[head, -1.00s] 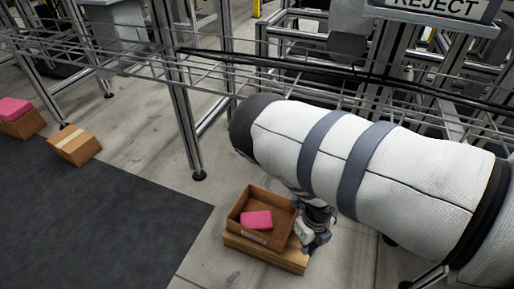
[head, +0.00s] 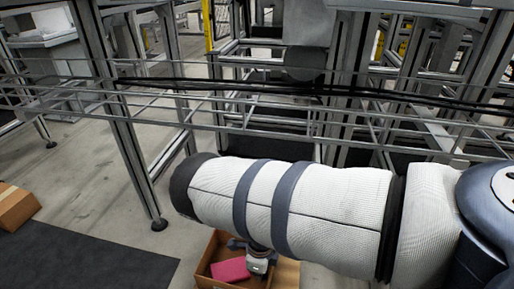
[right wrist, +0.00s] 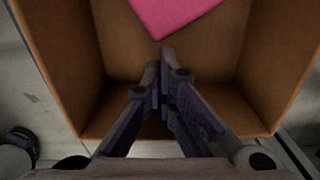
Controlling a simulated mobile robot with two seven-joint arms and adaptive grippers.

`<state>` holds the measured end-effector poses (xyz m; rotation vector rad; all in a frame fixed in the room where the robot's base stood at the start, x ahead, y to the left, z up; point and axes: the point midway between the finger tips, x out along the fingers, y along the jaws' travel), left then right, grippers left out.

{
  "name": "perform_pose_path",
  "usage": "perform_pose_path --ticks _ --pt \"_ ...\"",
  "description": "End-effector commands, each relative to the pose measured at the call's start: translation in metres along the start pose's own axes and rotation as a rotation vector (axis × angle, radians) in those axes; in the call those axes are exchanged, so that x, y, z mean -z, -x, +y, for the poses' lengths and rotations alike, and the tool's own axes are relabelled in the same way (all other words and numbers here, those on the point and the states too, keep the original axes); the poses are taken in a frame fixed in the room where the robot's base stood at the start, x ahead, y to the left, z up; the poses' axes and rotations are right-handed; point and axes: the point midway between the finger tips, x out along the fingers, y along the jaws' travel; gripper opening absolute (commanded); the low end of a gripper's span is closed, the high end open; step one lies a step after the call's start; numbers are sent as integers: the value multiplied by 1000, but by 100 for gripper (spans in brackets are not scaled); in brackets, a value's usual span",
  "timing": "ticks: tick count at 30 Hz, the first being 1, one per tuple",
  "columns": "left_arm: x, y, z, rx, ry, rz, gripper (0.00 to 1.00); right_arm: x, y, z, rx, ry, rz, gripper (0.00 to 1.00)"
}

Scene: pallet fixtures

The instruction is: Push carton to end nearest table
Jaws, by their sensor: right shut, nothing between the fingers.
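The carton (head: 206,256) is an open brown box at the bottom of the head view, partly cut off by the frame edge. A pink block (head: 231,269) lies inside it. A tan base (head: 288,273) shows at the carton's right. My right gripper (head: 256,264) reaches into the carton beside the pink block. In the right wrist view the right gripper (right wrist: 165,62) is shut and empty, its fingertips inside the carton (right wrist: 290,60), close to the pink block (right wrist: 175,14). Contact with a wall cannot be told. My left gripper is not in view.
A metal frame with a wire rail (head: 300,128) stands behind the carton, its leg (head: 140,180) left of it. A dark mat (head: 85,258) lies on the floor at left, with another brown box (head: 14,207) by its edge. Grey floor is clear between.

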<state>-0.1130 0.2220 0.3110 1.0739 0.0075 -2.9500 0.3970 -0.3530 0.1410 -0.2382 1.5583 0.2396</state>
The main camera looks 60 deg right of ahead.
Motion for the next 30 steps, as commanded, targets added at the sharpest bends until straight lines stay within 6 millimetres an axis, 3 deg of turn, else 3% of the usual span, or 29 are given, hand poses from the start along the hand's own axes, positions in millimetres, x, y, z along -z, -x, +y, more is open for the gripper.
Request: perform_pose_path --ticks 12,18,24,30 --pt "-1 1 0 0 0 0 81 2 -2 0 1 -1 0 0" --pt "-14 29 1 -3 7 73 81 39 7 -1 3 -1 -3 0" --pt "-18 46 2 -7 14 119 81 73 2 -1 2 0 -3 0" --pt "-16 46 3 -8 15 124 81 81 -3 0 1 0 0 0"
